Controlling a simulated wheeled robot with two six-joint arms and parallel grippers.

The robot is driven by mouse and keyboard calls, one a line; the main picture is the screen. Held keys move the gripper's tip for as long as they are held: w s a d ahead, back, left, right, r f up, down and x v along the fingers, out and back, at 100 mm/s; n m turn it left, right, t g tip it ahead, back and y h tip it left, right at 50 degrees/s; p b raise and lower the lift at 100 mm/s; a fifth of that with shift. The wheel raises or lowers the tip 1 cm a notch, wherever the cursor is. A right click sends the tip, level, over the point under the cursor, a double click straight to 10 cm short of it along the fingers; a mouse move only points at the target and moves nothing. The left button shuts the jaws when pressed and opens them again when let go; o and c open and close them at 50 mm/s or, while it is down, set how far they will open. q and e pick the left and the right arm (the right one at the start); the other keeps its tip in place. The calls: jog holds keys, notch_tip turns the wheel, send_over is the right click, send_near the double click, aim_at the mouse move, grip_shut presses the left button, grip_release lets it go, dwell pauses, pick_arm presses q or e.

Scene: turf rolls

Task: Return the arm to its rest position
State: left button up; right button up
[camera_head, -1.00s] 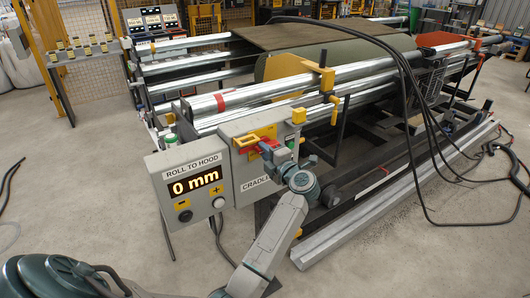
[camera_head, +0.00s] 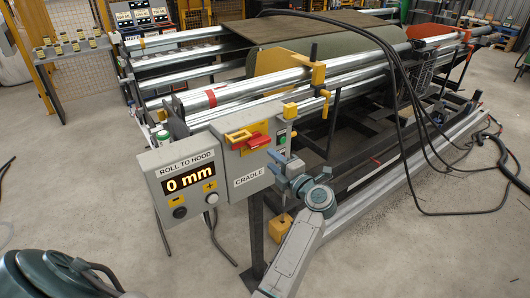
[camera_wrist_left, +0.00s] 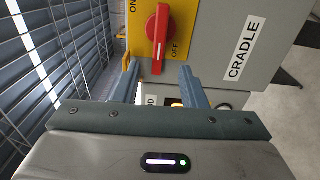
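My left arm reaches up from the bottom of the head view. My right gripper is not in view.
The roll-to-hood display (camera_head: 188,180) reads 0 mm, left of the cradle box. The machine's steel rails (camera_head: 250,88) and green roll (camera_head: 350,55) stand behind. Black cables (camera_head: 402,110) hang at the right. Bare floor (camera_head: 400,265) lies in front.

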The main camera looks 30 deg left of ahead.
pick_arm(q)
jog(key=shift+v, duration=0.85)
